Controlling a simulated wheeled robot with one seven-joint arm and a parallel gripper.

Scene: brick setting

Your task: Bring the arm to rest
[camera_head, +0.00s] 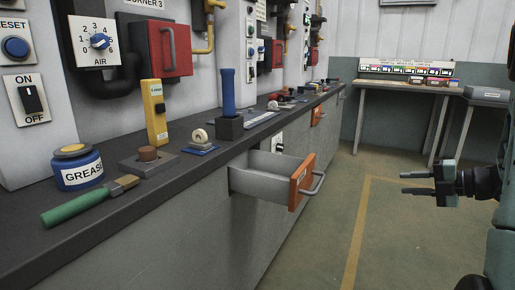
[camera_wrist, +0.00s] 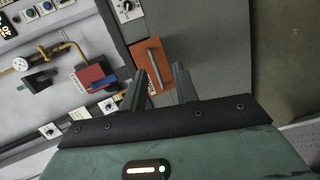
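My gripper (camera_head: 404,183) is at the right of the head view, level, its two fingers pointing left with a clear gap between them. Nothing is between the fingers. It hangs in free air over the floor, to the right of an open drawer (camera_head: 265,180) with an orange front, and apart from it. In the wrist view my gripper (camera_wrist: 155,80) also shows two spread fingers with nothing between them. An orange panel (camera_wrist: 153,64) with a handle lies beyond the fingers there.
A dark counter (camera_head: 200,170) runs along the left wall, holding a grease tin (camera_head: 77,168), a green-handled brush (camera_head: 88,201), a yellow device (camera_head: 155,112) and a blue cylinder (camera_head: 228,92). A work table (camera_head: 410,86) stands at the back. The floor (camera_head: 390,235) between is clear.

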